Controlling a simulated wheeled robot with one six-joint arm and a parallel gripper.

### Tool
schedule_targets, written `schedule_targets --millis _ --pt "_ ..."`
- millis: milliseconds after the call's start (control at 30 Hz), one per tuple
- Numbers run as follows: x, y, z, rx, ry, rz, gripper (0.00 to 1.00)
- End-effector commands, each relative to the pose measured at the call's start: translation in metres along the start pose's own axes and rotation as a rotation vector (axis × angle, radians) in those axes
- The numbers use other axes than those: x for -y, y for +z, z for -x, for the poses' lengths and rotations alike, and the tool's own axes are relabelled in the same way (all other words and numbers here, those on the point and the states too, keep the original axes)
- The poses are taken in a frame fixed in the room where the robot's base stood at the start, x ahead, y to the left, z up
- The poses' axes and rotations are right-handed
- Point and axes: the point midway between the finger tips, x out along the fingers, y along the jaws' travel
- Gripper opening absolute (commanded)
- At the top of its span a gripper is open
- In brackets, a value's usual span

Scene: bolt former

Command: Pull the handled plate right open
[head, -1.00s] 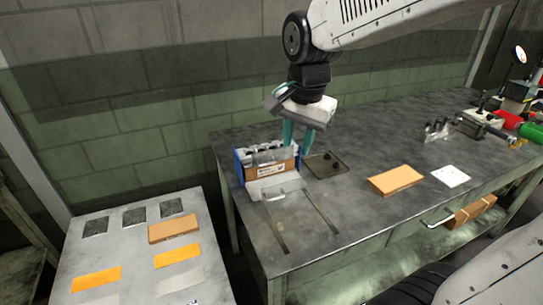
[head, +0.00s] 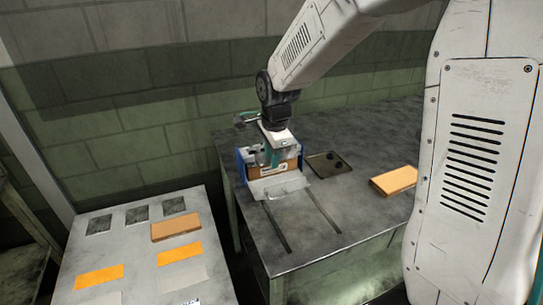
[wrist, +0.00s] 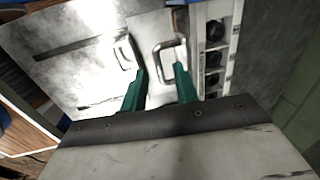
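The pale handled plate (head: 288,185) lies on the bench against the front of the blue-ended box, at the head of two dark grooves. The wrist view shows the plate (wrist: 148,32) with a metal loop handle (wrist: 168,46) near the box and a second, pale loop shape (wrist: 123,52) at its left side. My gripper (head: 271,158) is low at the box front, above the plate. In the wrist view my gripper (wrist: 160,70) has its green fingers apart, with the metal loop near the right fingertip. I cannot tell whether they touch.
The blue-ended box (head: 244,160) holds dark round parts in a row, seen in the wrist view. A dark flat tray (head: 327,165) and an orange block (head: 394,181) lie to its right. A lower table (head: 140,250) with flat pieces stands at left.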

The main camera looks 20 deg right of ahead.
Motion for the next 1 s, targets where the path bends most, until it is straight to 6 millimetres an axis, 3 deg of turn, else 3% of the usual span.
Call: schedule_targets --millis 300,433,633,900,1000 --pt "0.000 0.000 -0.004 0.000 0.000 0.001 0.30" --pt "0.000 0.000 -0.004 0.000 0.000 0.001 0.00" --pt "-0.003 0.000 -0.003 0.000 -0.001 0.001 0.00" --pt "-0.042 0.001 0.004 0.001 -0.002 0.001 0.00" --pt "-0.048 0.001 0.005 0.001 -0.001 0.001 0.00"
